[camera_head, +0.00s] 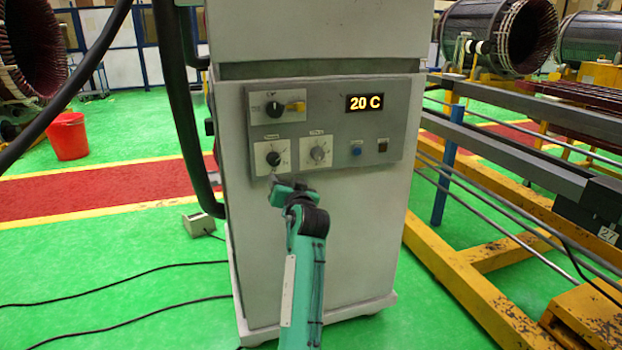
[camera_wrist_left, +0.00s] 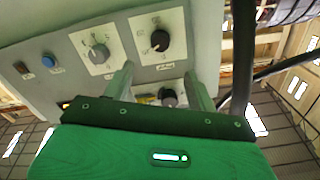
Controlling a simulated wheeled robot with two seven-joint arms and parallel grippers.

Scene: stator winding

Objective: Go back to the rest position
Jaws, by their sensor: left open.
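My left gripper (camera_head: 275,181) is in front of the grey control panel (camera_head: 390,130) of a white cabinet, just below the black dial (camera_head: 273,158). The wrist view shows its two fingers (camera_wrist_left: 163,85) spread apart with nothing held between them. The black dial (camera_wrist_left: 160,40) lies past the fingertips in that view, clear of them. A grey dial (camera_head: 317,153) sits to its right in the head view. My right gripper is not in view.
A thick black hose (camera_head: 178,110) hangs along the cabinet's left side. Yellow frames with metal rails (camera_head: 480,250) stand at the right. A red bucket (camera_head: 67,137) and a small box (camera_head: 198,224) are on the green floor at the left, with black cables.

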